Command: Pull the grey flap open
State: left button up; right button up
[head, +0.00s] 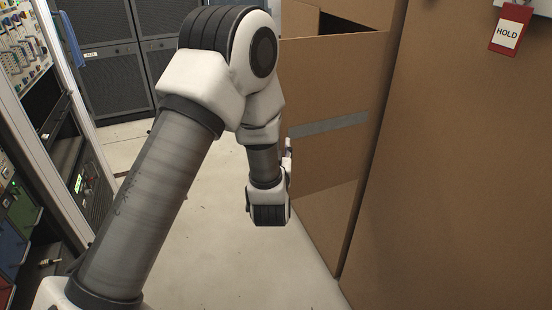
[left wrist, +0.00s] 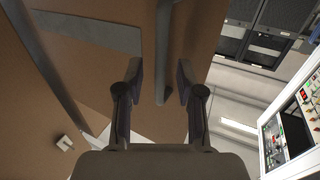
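No grey flap can be made out for certain in either view. The nearest grey pieces are a flat grey strip (head: 328,124) across a brown board in the head view and a long grey bar (left wrist: 164,50) in the left wrist view. My left gripper (left wrist: 160,80) is open, its two fingers apart. The bar shows between the fingertips; whether it lies within their reach I cannot tell. In the head view my left gripper (head: 289,148) is mostly hidden by its own wrist, close to the brown board. My right gripper is not in view.
Large brown boards (head: 455,180) fill the right side, with a red HOLD tag (head: 508,33) at the top. An equipment rack (head: 25,50) stands at the left. Dark cabinets (head: 115,60) stand at the back. Grey floor (head: 230,260) lies clear between.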

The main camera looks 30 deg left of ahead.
pick_arm(q)
jog(key=v, duration=1)
jog(key=s+f+g+h+p, duration=0.1)
jog(key=s+f+g, duration=0.25)
jog(key=f, duration=0.45)
jog(key=s+f+m+g+h+p, duration=0.1)
jog(key=s+f+g+h, duration=0.1)
jog(key=s+f, duration=0.35)
jog(key=s+f+g+h+p, duration=0.1)
jog(key=s+f+g, duration=0.1)
jog(key=f, duration=0.7)
jog(key=s+d+f+m+g+h, duration=0.2)
jog(key=s+d+f+g, duration=0.1)
jog(key=s, duration=0.4)
jog(key=s+d+f+m+g+h, duration=0.2)
jog(key=s+d+f+g+h, duration=0.1)
jog(key=s+f+g, duration=0.2)
jog(key=shift+s+d+f+m, duration=0.3)
jog(key=shift+s+f, duration=0.15)
jog(key=shift+s, duration=0.65)
